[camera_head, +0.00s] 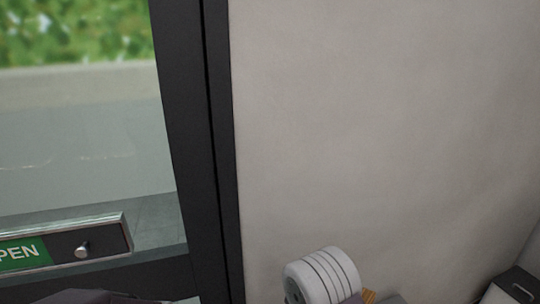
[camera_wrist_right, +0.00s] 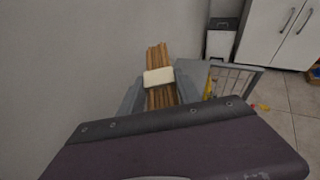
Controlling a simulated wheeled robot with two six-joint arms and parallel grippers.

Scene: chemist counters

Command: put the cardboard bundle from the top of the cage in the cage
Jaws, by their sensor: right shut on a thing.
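The cardboard bundle (camera_wrist_right: 157,56) is a stack of long brown strips with a cream band around it. In the right wrist view it stands out between the two grey fingers of my right gripper (camera_wrist_right: 158,92), which is shut on it. A small brown bit of it (camera_head: 369,295) shows at the bottom edge of the head view. A wire cage (camera_wrist_right: 236,79) with a grey frame shows right of the bundle in the right wrist view, partly hidden by my gripper body. I cannot tell its inside well. My left gripper is out of view.
A plain wall (camera_head: 380,120) fills the right of the head view. A dark-framed glass door (camera_head: 190,140) with an OPEN sign (camera_head: 25,255) is at the left. White cabinets (camera_wrist_right: 278,35), a dark-topped bin (camera_wrist_right: 221,40) and tiled floor (camera_wrist_right: 285,105) lie beyond the cage.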

